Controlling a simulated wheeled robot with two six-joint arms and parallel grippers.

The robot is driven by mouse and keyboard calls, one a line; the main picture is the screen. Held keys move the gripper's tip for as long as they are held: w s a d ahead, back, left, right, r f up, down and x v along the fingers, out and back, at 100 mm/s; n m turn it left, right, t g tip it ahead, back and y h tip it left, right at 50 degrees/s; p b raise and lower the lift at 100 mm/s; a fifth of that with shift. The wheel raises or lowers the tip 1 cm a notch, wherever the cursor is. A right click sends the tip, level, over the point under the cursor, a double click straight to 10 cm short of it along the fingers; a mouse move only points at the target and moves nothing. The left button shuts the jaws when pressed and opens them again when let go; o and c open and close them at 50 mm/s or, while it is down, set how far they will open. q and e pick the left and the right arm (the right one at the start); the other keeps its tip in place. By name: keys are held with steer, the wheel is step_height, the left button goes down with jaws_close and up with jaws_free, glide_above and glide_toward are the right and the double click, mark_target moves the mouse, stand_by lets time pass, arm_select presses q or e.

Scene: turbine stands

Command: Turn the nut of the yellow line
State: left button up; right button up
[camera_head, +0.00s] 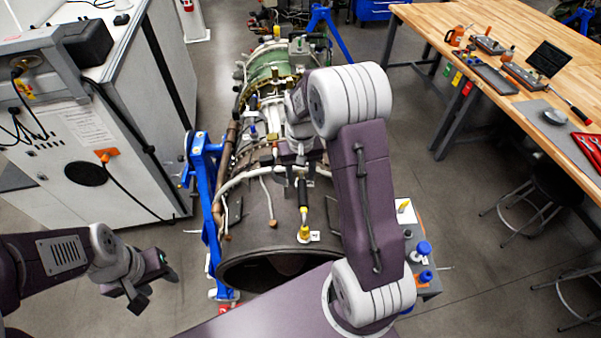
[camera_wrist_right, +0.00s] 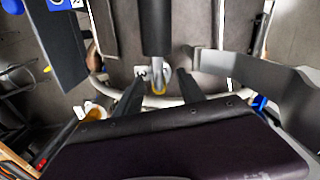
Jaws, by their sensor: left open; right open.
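The yellow nut (camera_head: 304,233) sits near the front rim of the turbine, at the lower end of a line with a black sleeve (camera_head: 303,192). In the head view my right arm hides much of the right gripper. My left gripper (camera_head: 155,288) is open and empty, away from the turbine at lower left.
The turbine (camera_head: 268,218) rests in a blue stand (camera_head: 203,185). A grey box with blue caps (camera_head: 424,247) stands right of it. A white cabinet (camera_head: 70,125) is at left, a wooden workbench (camera_head: 440,25) with tools at right. Stools (camera_head: 530,190) stand below the bench.

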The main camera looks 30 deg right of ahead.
steer(key=shift+s, duration=0.2)
steer(key=c, duration=0.8)
jaws_close()
steer(key=shift+w, duration=0.1)
steer(key=shift+m, duration=0.3)
steer(key=m, duration=0.3)
steer(key=shift+b, duration=0.35)
steer(key=shift+r+m, duration=0.15)
steer(key=shift+m, duration=1.85)
